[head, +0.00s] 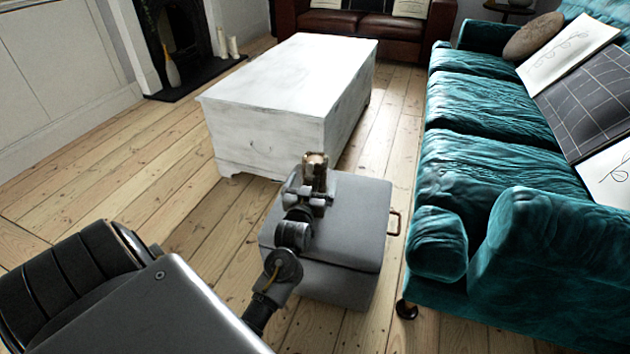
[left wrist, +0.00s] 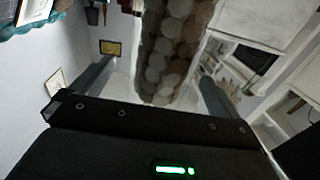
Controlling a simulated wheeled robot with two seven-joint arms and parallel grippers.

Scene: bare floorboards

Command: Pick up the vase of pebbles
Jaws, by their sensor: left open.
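The vase of pebbles (head: 316,160) is a small, dark-sided vessel with a pale top, upright over the grey storage box (head: 355,205). My left gripper (head: 312,187) is at the vase, on its near side, and hides its lower part. In the left wrist view the vase (left wrist: 168,55) shows rounded brown and grey pebbles and lies between the two open fingers of my left gripper (left wrist: 155,88). Gaps show between the vase and the fingers. My right gripper is not in view.
A white chest (head: 270,100) stands just behind the grey box. A teal sofa (head: 500,130) with cushions is on the right. A brown leather sofa (head: 385,27) and a fireplace (head: 180,35) are at the back. Bare floorboards (head: 130,180) lie open on the left.

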